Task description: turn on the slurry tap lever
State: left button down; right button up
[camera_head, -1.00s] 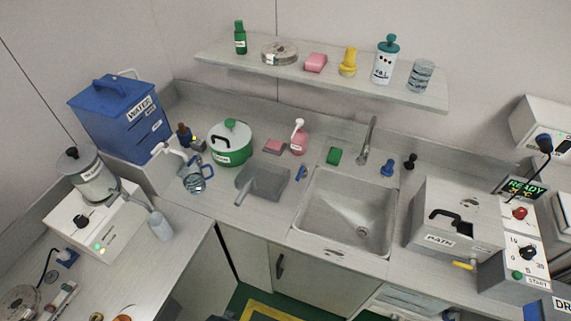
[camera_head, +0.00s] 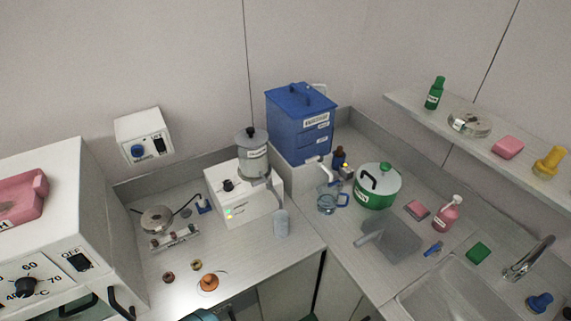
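A white tap (camera_head: 325,171) sits at the front of the blue labelled tank (camera_head: 301,125), above a clear jug with a blue handle (camera_head: 328,202). The labels are too small to read surely, and I cannot tell which part is the slurry tap lever or how it is set. Neither gripper shows.
A green pot (camera_head: 377,192) and a grey scoop-like tray (camera_head: 390,246) stand right of the jug. The sink (camera_head: 450,288) lies at the lower right under a shelf (camera_head: 480,140). A large white heater unit (camera_head: 60,225) fills the left.

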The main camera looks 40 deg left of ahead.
aim_at(268, 180)
jog(key=u, duration=2.7)
jog(key=i+l, duration=0.05)
jog(key=l, duration=0.05)
